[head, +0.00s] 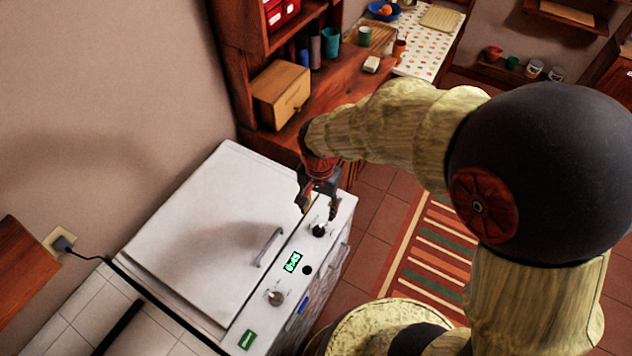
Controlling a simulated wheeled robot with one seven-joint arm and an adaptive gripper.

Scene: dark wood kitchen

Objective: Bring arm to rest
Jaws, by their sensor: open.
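My gripper (318,208) is at the end of my yellow-and-black arm. It points down over the right end of the control panel of a white appliance (180,228). Its fingers are apart and nothing shows between them. A dark knob (318,230) sits just below the fingertips. I cannot tell whether the fingers touch it. My arm is bent and reaches out from the lower right over the floor. The appliance's lid is closed, with a handle (268,247) near its front edge.
A wooden box (281,94) and several cups stand on the wooden counter behind my gripper. A second knob (275,297) and a lit clock display (292,262) are on the panel. A striped rug (432,255) lies on the tiled floor. The air above the lid is clear.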

